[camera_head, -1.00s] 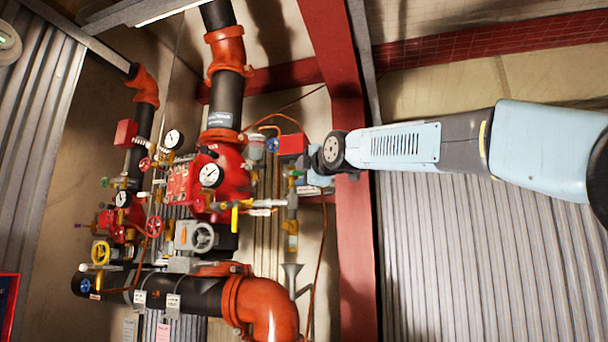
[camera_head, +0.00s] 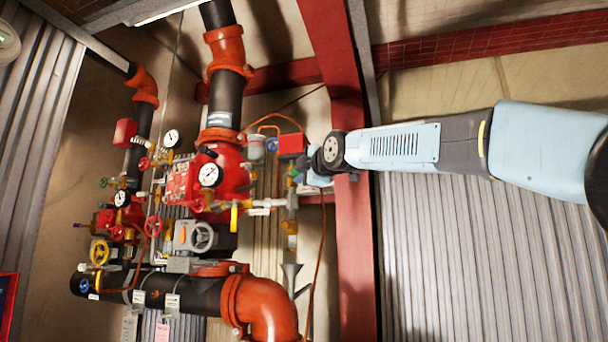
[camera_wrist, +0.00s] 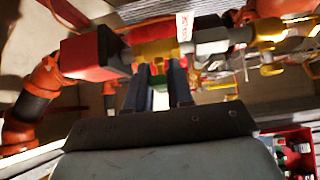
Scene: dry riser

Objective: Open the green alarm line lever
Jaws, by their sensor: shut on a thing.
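The green lever (camera_wrist: 158,82) shows as a small green patch between my two fingers in the wrist view, just below a brass fitting. Most of it is hidden by the fingers and my gripper body. My gripper (camera_wrist: 160,74) is shut on it. In the head view my gripper (camera_head: 306,179) reaches in from the right to the small valve line beside the red box. The lever itself is too small and covered there to tell its angle.
A red box (camera_wrist: 96,55) is close on the left of my fingers, also seen in the head view (camera_head: 292,144). A yellow lever (camera_head: 234,218), gauges (camera_head: 210,175) and a large red valve body stand left of my gripper. A red steel column (camera_head: 352,120) stands just behind it.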

